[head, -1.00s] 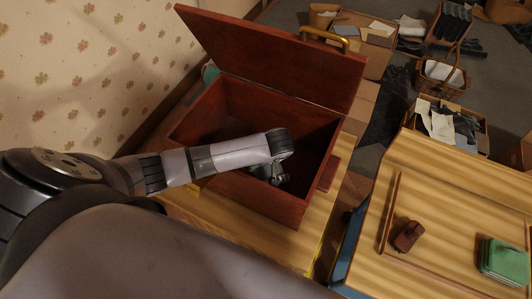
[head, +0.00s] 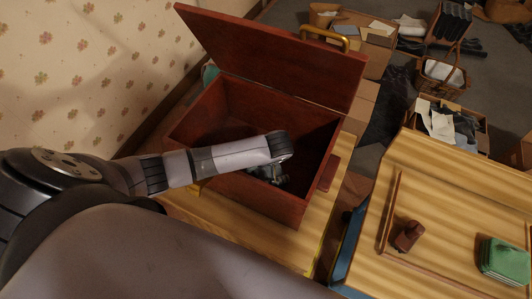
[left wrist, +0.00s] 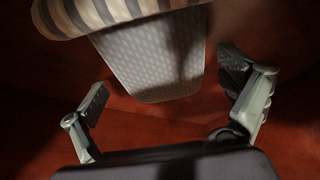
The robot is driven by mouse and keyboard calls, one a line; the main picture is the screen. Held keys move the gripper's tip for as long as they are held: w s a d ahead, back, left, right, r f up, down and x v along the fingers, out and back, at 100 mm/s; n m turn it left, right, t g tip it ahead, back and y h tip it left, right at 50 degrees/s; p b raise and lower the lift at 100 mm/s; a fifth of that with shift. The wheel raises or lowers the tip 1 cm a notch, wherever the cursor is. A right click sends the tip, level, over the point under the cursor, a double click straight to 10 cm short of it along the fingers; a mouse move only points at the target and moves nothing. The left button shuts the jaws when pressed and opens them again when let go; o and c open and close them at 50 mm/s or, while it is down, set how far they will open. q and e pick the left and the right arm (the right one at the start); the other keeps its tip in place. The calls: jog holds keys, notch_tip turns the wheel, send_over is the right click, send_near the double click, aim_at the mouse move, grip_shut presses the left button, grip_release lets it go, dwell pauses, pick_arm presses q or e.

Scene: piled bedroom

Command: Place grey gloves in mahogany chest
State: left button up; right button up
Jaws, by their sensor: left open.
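The mahogany chest (head: 255,186) is a red-brown wooden box with its lid (head: 270,55) raised. My left gripper (head: 270,175) is inside it, partly hidden by my wrist. In the left wrist view the left gripper (left wrist: 163,72) has its fingers spread wide. A grey textured piece (left wrist: 155,62), seemingly the grey gloves, lies between and beyond the fingers over the red-brown wood. A beige and dark striped edge (left wrist: 110,12) adjoins it at the top. I cannot tell whether the fingers touch it. My right gripper is in neither view.
The chest stands on a light wooden surface (head: 270,245) beside the flowered wall. A wooden table (head: 455,210) to the right holds a brown item (head: 408,236) and a folded green stack (head: 505,258). Filled boxes and a basket (head: 440,75) crowd the floor behind.

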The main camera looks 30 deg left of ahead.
pick_arm(q)
jog(key=p+v, duration=0.2)
jog(key=v, duration=1)
jog(key=shift+r, duration=0.2)
jog(key=shift+a, duration=0.1)
